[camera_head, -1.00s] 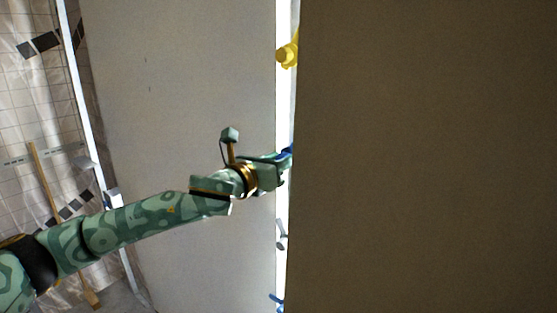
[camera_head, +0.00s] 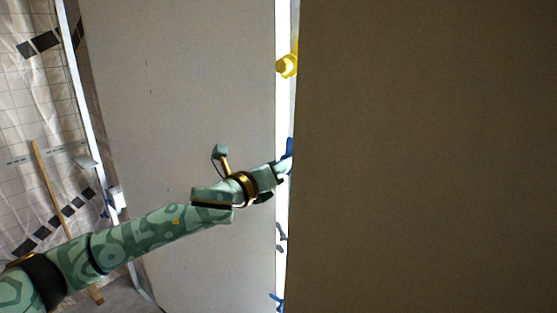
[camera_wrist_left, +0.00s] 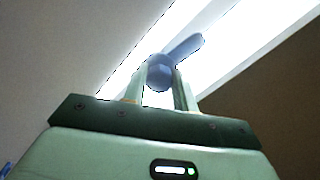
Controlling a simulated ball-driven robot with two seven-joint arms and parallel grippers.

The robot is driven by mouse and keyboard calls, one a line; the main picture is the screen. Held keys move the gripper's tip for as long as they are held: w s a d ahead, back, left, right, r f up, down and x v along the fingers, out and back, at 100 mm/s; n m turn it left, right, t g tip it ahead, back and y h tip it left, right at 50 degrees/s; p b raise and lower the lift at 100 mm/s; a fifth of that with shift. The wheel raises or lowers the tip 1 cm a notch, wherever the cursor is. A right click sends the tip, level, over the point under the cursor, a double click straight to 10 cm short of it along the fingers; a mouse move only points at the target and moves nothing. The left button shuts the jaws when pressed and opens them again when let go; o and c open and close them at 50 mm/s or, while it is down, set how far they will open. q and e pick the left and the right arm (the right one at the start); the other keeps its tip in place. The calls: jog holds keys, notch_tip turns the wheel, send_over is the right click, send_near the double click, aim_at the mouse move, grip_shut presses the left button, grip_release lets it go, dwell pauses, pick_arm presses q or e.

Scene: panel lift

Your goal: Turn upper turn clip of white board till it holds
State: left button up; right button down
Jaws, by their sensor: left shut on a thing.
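The pale, whitish board (camera_head: 190,90) stands upright on the left in the head view. A blue turn clip (camera_head: 289,149) sits at the bright strip by its right edge, at about mid-height. My left gripper (camera_head: 284,166) reaches across the board to this clip. In the left wrist view the clip (camera_wrist_left: 184,52) shows a rounded hub and a lever slanting up to the right. My left gripper (camera_wrist_left: 161,84) is shut with its fingers on the hub. The fingertips are small and partly hidden in the head view. My right gripper is out of view.
A dark brown panel (camera_head: 430,150) fills the right side. A yellow knob (camera_head: 286,66) is higher on the strip. A grey clip (camera_head: 281,237) and another blue clip (camera_head: 276,301) are lower. A wooden pole (camera_head: 50,185) leans at the far left.

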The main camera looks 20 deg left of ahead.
pick_arm(q)
jog(key=n+p, duration=0.2)
jog(key=n, duration=0.4)
jog(key=n+p, duration=0.1)
jog(key=n, duration=0.5)
jog(key=n+p, duration=0.2)
jog(key=n, duration=0.4)
jog(key=shift+f+n+p, duration=0.3)
jog(key=shift+f+n, duration=0.05)
jog(key=shift+n, duration=0.05)
dwell(0.3)
jog(key=o, duration=0.7)
jog(key=shift+a, duration=0.15)
jog(key=shift+s, duration=0.1)
